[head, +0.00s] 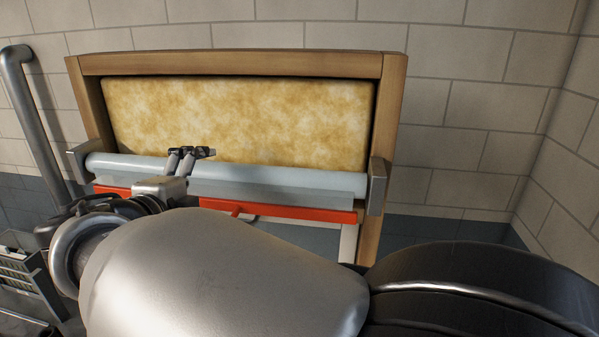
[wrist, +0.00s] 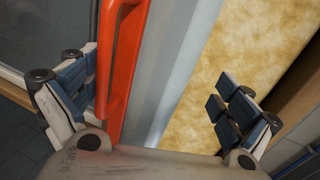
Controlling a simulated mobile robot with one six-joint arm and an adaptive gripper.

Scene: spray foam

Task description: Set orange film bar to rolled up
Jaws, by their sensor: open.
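The orange film bar (head: 290,212) runs across below a pale blue film roll (head: 270,177) on a wooden frame. A short strip of translucent film shows between roll and bar. My gripper (head: 191,153) is in front of the roll, left of the frame's middle, and hides part of it. In the wrist view my gripper (wrist: 155,80) is open with nothing held. The orange bar (wrist: 132,60) and its handle (wrist: 106,60) show between the spread fingers, close to the left finger. I cannot tell whether that finger touches the handle. My arm hides part of the bar in the head view.
Mottled yellow foam (head: 240,115) fills the wooden frame (head: 240,63) above the roll. Grey brackets (head: 377,186) hold the roll's ends. A grey pipe (head: 25,110) stands at the left. A tiled wall (head: 480,130) is behind; space right of the frame is clear.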

